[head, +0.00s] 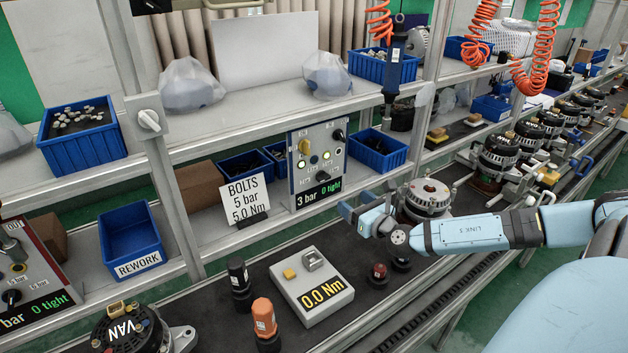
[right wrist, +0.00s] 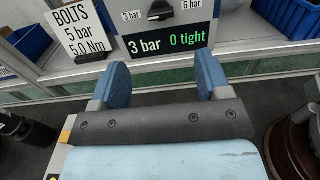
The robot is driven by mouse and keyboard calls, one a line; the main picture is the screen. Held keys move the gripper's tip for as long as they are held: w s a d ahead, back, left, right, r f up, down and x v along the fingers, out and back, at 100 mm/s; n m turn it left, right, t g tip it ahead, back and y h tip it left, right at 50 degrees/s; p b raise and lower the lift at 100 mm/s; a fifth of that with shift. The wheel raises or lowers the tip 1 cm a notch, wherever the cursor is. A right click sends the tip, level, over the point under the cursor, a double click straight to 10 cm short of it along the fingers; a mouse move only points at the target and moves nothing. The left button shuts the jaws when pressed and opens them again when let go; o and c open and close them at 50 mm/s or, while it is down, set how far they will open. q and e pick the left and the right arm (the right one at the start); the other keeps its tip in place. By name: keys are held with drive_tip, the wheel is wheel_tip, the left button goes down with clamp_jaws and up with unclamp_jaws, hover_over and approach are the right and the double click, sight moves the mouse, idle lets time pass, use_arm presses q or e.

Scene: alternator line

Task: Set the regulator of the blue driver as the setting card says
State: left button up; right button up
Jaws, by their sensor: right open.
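The setting card (head: 246,200) reads "BOLTS 5 bar 5.0 Nm"; it also shows in the right wrist view (right wrist: 78,35). To its right stands a grey control panel (head: 300,183) whose display (head: 320,194) reads "3 bar 0 tight". The panel's lower black regulator knob (head: 323,178) sits between "3 bar" and "6 bar" marks in the right wrist view (right wrist: 160,11). My right gripper (head: 356,205) is open and empty in front of the panel, apart from the knob. My left gripper is out of view.
A torque tester (head: 300,300) reading "0.0 Nm" lies on the dark bench, with black and orange sockets to its left. An alternator (head: 428,195) stands behind my right wrist. Blue bins (head: 378,150) flank the panel. A shelf rail runs above it.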

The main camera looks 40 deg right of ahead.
sight(326, 179)
drive_tip(key=w, duration=0.4)
drive_tip(key=w+d, duration=0.1)
drive_tip(key=w, duration=0.8)
drive_tip(key=shift+w+d+r+p, duration=0.1)
drive_tip(key=shift+d+p, duration=0.2)
drive_tip(key=shift+p, duration=0.05)
drive_tip(key=c, duration=0.9)
